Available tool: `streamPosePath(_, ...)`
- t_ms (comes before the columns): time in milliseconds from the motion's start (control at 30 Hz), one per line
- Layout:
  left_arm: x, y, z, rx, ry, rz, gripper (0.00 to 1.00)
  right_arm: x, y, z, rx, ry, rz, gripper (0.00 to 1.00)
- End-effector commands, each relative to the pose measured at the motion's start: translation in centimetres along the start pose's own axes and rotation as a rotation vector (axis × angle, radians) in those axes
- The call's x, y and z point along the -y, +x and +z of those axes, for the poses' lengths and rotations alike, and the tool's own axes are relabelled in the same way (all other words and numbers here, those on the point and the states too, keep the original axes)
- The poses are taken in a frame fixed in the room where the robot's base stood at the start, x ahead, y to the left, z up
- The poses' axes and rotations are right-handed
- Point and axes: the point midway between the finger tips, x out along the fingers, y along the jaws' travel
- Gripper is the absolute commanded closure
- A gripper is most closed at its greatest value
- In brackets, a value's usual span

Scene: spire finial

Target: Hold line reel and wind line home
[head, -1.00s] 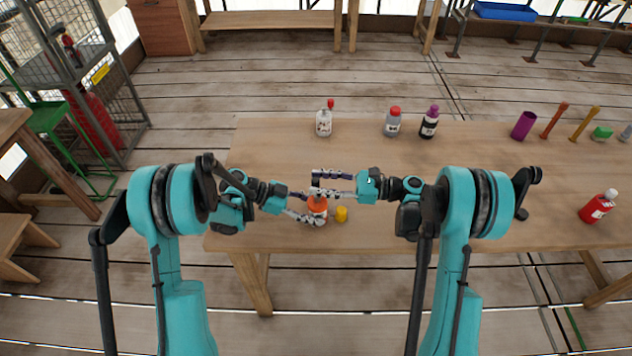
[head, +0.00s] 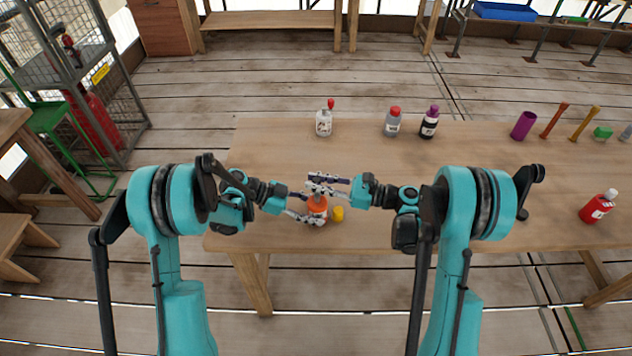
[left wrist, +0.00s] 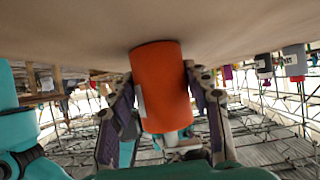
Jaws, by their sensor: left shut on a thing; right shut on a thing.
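The orange line reel (head: 317,206) stands at the table's near edge. My left gripper (head: 312,212) is shut around it; the left wrist view shows the orange cylinder (left wrist: 161,86) between both fingers, with a pale part at its lower end. My right gripper (head: 314,184) is at the far side of the reel's top, its fingers pointing left. It is shut on a small part there, likely the crank, which its fingers hide. A small yellow piece (head: 338,214) sits on the table just right of the reel. Any line between them is too thin to see.
A white bottle with a red top (head: 324,122), a grey bottle (head: 392,124) and a dark bottle (head: 429,125) stand at the table's back. A red bottle (head: 597,207) and several coloured items are at the right.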

Motion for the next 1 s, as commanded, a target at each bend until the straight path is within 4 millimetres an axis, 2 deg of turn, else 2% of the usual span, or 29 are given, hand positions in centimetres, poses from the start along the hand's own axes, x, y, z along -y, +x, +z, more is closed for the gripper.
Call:
streamPosePath(133, 0.0, 0.0, 0.0, -0.001, 0.000, 0.001, 0.68, 0.0, -0.2, 0.0, 0.000, -0.003, -0.079, 1.00)
streamPosePath(433, 0.0, 0.0, 0.0, -0.001, 0.000, 0.000, 0.68, 0.1, -0.2, 0.0, 0.000, -0.003, -0.089, 1.00)
streamPosePath(467, 0.0, 0.0, 0.0, -0.001, 0.000, 0.000, 0.68, 0.1, -0.2, 0.0, 0.000, -0.003, -0.089, 0.74)
streamPosePath(500, 0.0, 0.0, 0.0, -0.001, 0.000, 0.000, 0.68, 0.1, -0.2, 0.0, 0.000, -0.003, -0.089, 0.63)
streamPosePath(533, 0.0, 0.0, 0.0, -0.001, 0.000, 0.000, 0.68, 0.1, -0.2, 0.0, 0.000, -0.003, -0.089, 0.58)
streamPosePath(867, 0.0, 0.0, 0.0, 0.000, 0.000, 0.000, 0.68, 0.1, -0.5, 0.0, 0.000, -0.003, -0.089, 0.58)
streamPosePath(1000, 0.0, 0.0, 0.0, 0.000, 0.000, 0.000, 0.68, 0.0, -2.2, 0.0, 0.000, -0.003, -0.091, 0.58)
